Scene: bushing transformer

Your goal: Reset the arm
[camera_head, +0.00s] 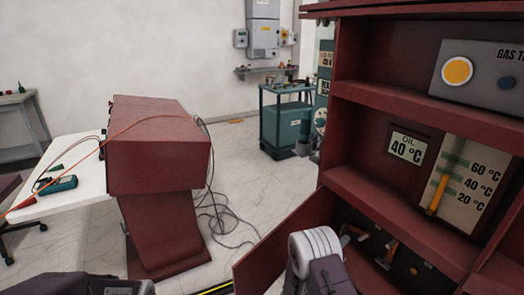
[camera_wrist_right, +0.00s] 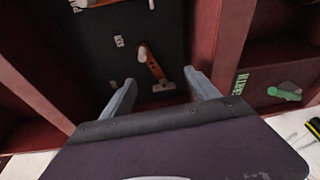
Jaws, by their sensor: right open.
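My right arm (camera_head: 318,255) reaches up from the bottom of the head view, in front of the lower compartment of the dark red cabinet (camera_head: 345,185). In the right wrist view my right gripper (camera_wrist_right: 160,78) has its two grey fingers apart with nothing between them. Beyond them is a dark panel (camera_wrist_right: 180,35) with an orange-handled switch (camera_wrist_right: 152,64), which looks apart from the fingers. Part of my left arm (camera_head: 75,285) shows at the bottom left of the head view; its gripper is out of view.
An open cabinet door (camera_head: 285,245) stands left of my right arm. A green cart (camera_head: 285,120) stands behind.

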